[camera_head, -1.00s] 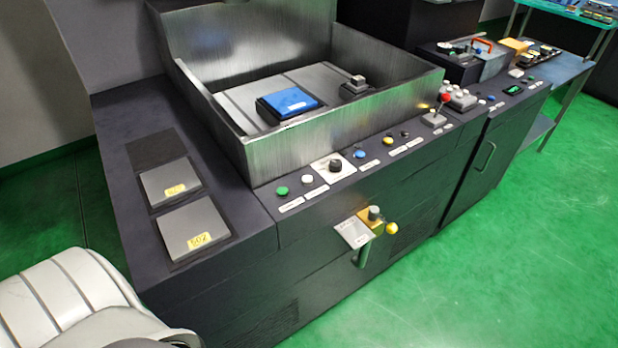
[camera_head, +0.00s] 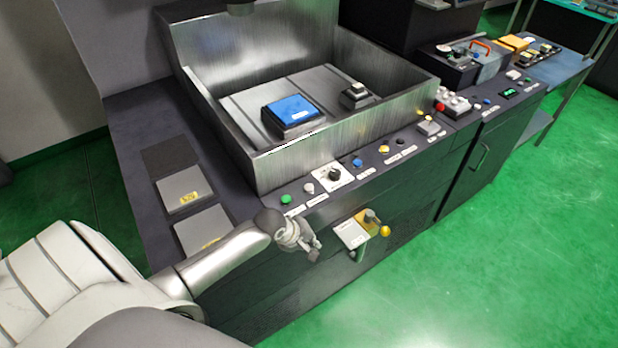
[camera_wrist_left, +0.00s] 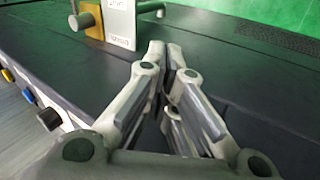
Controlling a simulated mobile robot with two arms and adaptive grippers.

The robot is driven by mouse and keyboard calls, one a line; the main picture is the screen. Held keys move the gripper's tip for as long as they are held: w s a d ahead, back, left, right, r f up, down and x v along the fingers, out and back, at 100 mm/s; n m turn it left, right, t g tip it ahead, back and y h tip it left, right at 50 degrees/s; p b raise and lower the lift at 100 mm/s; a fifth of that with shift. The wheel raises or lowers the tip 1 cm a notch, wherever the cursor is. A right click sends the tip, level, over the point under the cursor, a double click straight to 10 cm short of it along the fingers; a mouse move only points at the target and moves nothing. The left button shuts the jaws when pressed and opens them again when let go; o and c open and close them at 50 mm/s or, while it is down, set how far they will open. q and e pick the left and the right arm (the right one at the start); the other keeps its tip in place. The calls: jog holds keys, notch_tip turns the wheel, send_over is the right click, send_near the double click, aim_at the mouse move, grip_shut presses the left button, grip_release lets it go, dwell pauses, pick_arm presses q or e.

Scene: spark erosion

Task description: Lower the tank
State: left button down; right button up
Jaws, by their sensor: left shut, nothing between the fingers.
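The tank (camera_head: 345,137) is a brushed-metal basin on the dark machine, with its walls standing around the worktable. A row of labelled controls, with a green button (camera_head: 286,199), a white button (camera_head: 309,188) and a black knob (camera_head: 335,175), lines the ledge in front. My left gripper (camera_head: 312,250) is in front of the machine, below that ledge and left of a front plate (camera_head: 351,235). It is shut and empty. In the left wrist view its fingers (camera_wrist_left: 166,52) are together, apart from the plate (camera_wrist_left: 121,25). My right gripper is out of view.
A blue block (camera_head: 292,109) sits inside the tank. The green floor (camera_head: 500,260) at right is clear.

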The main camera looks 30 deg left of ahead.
pick_arm(q)
notch_tip(320, 180, up, 8)
jog(key=w+f+n+p, duration=0.1)
jog(key=w+n, duration=0.1)
jog(key=w, duration=0.1)
notch_tip(320, 180, up, 12)
jog(key=f+n+t, duration=0.1)
jog(key=n+t, duration=0.2)
jog(key=n, duration=0.6)
send_over(311, 189)
jog(key=shift+r+h, duration=0.25)
jog(key=shift+h, duration=0.15)
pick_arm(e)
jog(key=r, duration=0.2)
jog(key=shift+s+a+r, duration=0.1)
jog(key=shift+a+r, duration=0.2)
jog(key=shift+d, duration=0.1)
pick_arm(q)
notch_tip(311, 189, down, 7)
jog(key=b, duration=0.3)
jog(key=shift+r, duration=0.1)
jog(key=shift+w+f+b, duration=0.1)
jog(key=shift+f+b, duration=0.3)
jog(key=shift+f, duration=0.65)
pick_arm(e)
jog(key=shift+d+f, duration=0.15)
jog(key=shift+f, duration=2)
